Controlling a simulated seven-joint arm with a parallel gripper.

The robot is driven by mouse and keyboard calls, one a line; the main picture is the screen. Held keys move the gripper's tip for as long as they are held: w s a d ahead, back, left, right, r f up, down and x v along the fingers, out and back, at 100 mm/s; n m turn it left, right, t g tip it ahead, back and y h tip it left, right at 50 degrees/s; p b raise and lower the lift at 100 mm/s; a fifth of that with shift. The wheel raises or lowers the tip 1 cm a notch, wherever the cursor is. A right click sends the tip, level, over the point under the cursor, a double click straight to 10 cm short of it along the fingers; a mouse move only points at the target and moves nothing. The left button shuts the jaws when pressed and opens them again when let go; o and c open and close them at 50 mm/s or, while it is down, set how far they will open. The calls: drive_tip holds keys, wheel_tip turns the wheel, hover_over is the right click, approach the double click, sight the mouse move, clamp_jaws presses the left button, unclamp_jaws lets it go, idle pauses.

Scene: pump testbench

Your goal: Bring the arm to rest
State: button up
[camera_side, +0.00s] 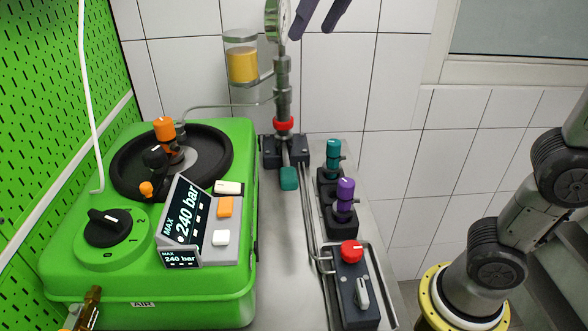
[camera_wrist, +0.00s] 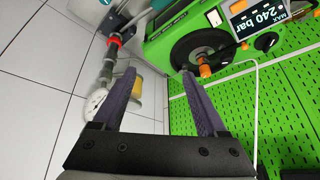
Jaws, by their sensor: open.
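My gripper (camera_side: 309,35) shows at the top edge of the side view, with two dark purple fingers apart and nothing between them. It is high above the bench, just right of the gauge (camera_side: 277,18). In the wrist view my gripper (camera_wrist: 158,75) is open and empty, its fingers spread before the tiled wall and green panel. My lower arm links show at the right of the side view; the links between them and the gripper are out of frame.
The green pump unit (camera_side: 200,295) fills the left, beside a green pegboard (camera_side: 50,120). A teal-topped valve (camera_side: 334,152), a purple-topped valve (camera_side: 345,190) and a red button (camera_side: 351,251) stand on the metal bench. A yellow-filled container (camera_side: 242,66) hangs near the gauge.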

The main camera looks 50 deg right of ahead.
drive_tip(key=s+d+f, duration=0.7)
drive_tip(key=s+f, duration=0.2)
drive_tip(key=s, duration=0.1)
drive_tip(key=s+f, duration=0.3)
drive_tip(key=f, duration=0.4)
drive_tip(key=s+f, duration=0.3)
drive_tip(key=f, duration=0.5)
drive_tip(key=shift+s, duration=0.15)
drive_tip(key=shift+d+r, duration=0.1)
